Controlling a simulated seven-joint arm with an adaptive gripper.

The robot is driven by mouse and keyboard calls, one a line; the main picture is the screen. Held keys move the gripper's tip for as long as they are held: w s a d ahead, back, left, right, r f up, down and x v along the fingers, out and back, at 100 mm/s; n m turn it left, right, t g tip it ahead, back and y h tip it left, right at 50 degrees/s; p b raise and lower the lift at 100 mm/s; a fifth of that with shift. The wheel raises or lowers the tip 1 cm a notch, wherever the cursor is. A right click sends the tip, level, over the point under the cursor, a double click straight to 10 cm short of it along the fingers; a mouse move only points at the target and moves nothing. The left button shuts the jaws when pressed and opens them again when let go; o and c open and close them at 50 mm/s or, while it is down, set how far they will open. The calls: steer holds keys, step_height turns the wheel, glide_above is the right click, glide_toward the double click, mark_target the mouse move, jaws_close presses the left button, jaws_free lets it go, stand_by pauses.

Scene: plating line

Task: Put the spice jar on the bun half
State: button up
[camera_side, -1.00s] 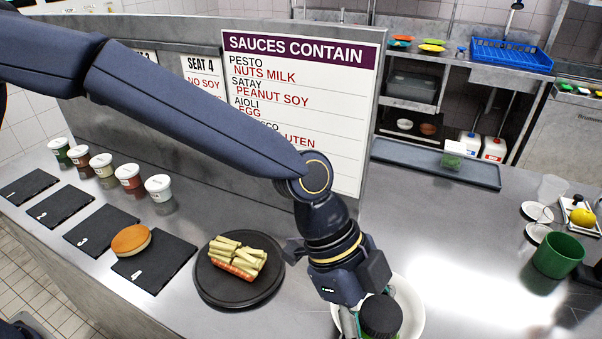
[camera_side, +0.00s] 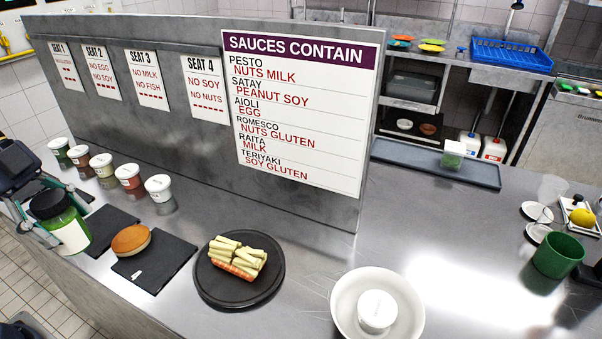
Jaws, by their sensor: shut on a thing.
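The spice jar (camera_side: 70,232), green with a dark lid and a pale label, is at the left of the side view. My gripper (camera_side: 36,222) is shut on it from the left, partly cut off by the picture's edge. The jar looks upright and held up in front of the black slates; its exact height is hard to tell. The bun half (camera_side: 131,240), round and golden brown, lies on the front black slate (camera_side: 160,262), overlapping its left edge. The jar is left of the bun half, apart from it in the picture.
Several lidded sauce tubs (camera_side: 158,188) stand along the partition behind the slates. A dark round plate (camera_side: 240,295) with stacked food sticks is right of the bun half. A white bowl (camera_side: 345,315) holds a white tub (camera_side: 377,310). The sauces sign (camera_side: 300,120) stands behind.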

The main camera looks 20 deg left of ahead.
steer(key=s+a+r+n+t, duration=0.1)
steer(key=s+a+n+t, duration=0.1)
steer(key=a+n, duration=0.15)
glide_above(129, 234)
step_height(129, 234, down, 10)
steer(key=shift+d+f+y, duration=0.1)
steer(key=shift+f+y, duration=0.3)
steer(key=shift+f, duration=1.1)
steer(key=shift+f, duration=0.35)
steer(key=o, duration=1.4)
steer(key=shift+f, duration=0.1)
steer(key=shift+c, duration=0.2)
